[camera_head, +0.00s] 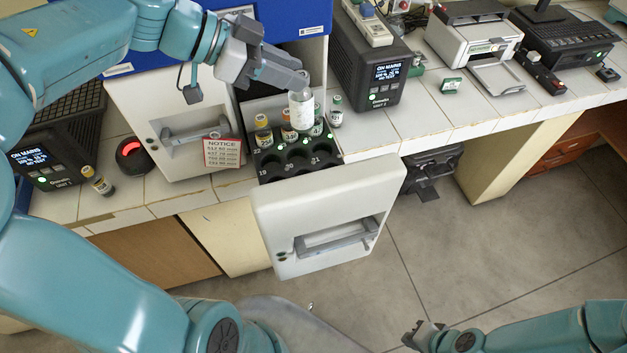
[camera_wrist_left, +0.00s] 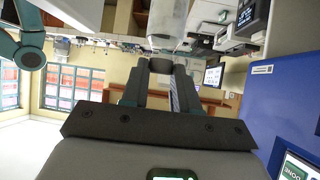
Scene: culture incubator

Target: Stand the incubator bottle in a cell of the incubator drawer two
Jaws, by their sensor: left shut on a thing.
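My left gripper (camera_head: 300,82) is shut on a pale, whitish bottle (camera_head: 301,112), held upright over the back part of the open drawer. The bottle also shows at the top of the left wrist view (camera_wrist_left: 168,18), beyond the fingers (camera_wrist_left: 174,64). The open drawer (camera_head: 330,210) has a white front and a black rack (camera_head: 279,178) with round cells. The front cells, numbered around 19 to 21, look empty. Yellow-, orange- and green-capped bottles stand behind them. The held bottle's base overlaps these, so its height is unclear. My right gripper (camera_head: 424,336) is low at the bottom, away from the drawer.
A closed white drawer front (camera_head: 178,130) with a notice (camera_head: 224,153) is left of the open one. A small bottle (camera_head: 336,111) stands just right of the rack, another (camera_head: 98,181) at left. A black power unit (camera_head: 372,62) stands on the tiled counter (camera_head: 425,100).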

